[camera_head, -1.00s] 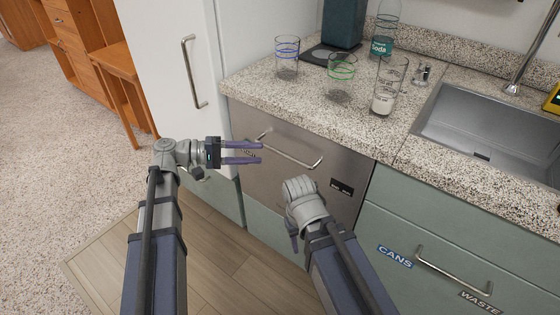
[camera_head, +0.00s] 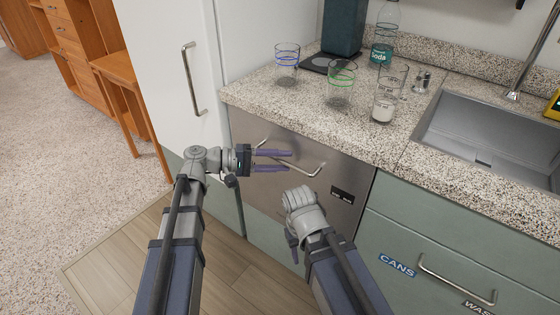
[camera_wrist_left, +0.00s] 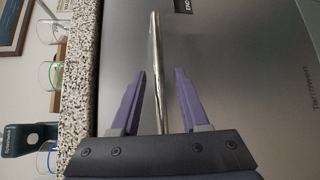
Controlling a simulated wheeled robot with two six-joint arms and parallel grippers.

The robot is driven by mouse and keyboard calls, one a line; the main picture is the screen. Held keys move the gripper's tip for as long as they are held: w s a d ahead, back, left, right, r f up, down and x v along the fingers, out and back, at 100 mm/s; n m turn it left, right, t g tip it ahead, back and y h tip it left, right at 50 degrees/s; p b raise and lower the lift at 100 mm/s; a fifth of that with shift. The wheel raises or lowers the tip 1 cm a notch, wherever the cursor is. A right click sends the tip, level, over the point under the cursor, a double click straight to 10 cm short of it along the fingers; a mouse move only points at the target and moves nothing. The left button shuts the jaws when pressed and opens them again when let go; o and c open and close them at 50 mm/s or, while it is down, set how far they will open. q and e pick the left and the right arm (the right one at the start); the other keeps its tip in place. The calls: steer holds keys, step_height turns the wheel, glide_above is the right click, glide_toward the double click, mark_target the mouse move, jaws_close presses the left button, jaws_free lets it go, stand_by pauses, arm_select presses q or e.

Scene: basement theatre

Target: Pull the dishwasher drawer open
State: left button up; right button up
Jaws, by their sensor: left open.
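The dishwasher drawer (camera_head: 328,203) has a stainless steel front under the granite counter and looks shut. Its bar handle (camera_head: 315,171) runs across the upper part of the front. My left gripper (camera_head: 290,161) is open at the handle, partly covering it in the head view. In the left wrist view the handle (camera_wrist_left: 157,70) runs between the two purple fingers (camera_wrist_left: 160,78), with a gap on both sides. My right arm's wrist (camera_head: 303,210) is in front of the drawer's lower right part; its fingers are mostly hidden.
Several glasses stand on the counter (camera_head: 258,92), including a blue-ringed glass (camera_head: 287,65) and a green-ringed glass (camera_head: 340,88). A CANS drawer (camera_head: 420,240) is at the right, under the sink (camera_head: 480,125). A white fridge door (camera_head: 165,60) is at the left. Wood floor (camera_head: 115,245) lies below.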

arm_select(q)
steer(key=shift+c, duration=0.4)
jaws_close()
stand_by(0.9)
